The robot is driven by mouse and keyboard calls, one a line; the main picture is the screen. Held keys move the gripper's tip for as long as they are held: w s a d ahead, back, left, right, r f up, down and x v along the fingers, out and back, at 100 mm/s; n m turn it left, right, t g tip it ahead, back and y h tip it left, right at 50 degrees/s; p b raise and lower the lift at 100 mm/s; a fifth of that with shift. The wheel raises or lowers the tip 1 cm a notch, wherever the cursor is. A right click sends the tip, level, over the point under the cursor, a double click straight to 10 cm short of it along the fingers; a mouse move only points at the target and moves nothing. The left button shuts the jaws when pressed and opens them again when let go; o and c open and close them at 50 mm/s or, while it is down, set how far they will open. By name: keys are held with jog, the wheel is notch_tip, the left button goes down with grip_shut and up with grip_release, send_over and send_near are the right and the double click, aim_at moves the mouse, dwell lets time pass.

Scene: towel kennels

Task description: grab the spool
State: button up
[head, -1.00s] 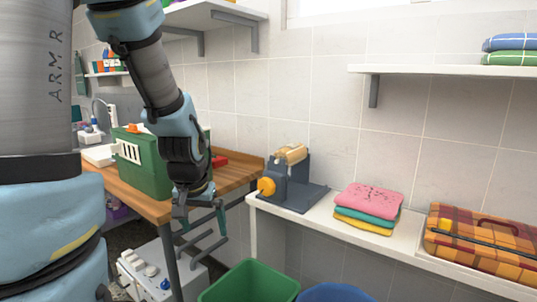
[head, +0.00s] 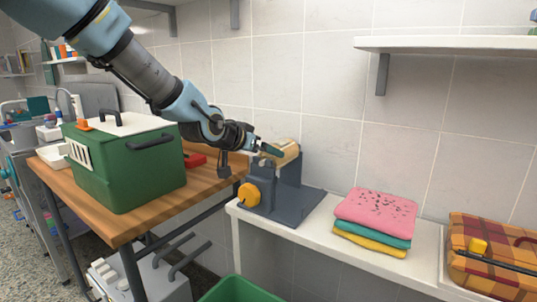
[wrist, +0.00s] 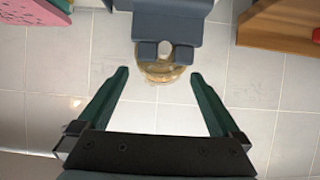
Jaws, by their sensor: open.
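The spool (head: 287,153) is a tan, wood-coloured roll lying on top of a blue-grey stand (head: 283,190) with a yellow knob (head: 249,194). My gripper (head: 270,150) is at the spool's height, just left of it and close to it. In the wrist view the spool (wrist: 160,73) shows beyond two prongs of the stand, centred between the open green fingers (wrist: 160,77). Clear gaps show on both sides of it. Whether the fingertips reach around the spool in depth I cannot tell. The fingers partly cover the spool in the head view.
The stand is on a white shelf beside folded towels (head: 375,218) and a plaid case (head: 495,258). A wooden table (head: 150,222) with a green carrier (head: 125,165) is at left. A tiled wall rises behind. A green bin (head: 235,290) is below.

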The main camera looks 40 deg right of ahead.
jog(key=x, duration=0.4)
jog(key=shift+p+x, duration=1.15)
jog(key=shift+x, duration=1.55)
jog(key=shift+w+r, duration=0.1)
jog(key=shift+r, duration=0.05)
jog(key=shift+c, duration=0.2)
jog(key=c, duration=1.1)
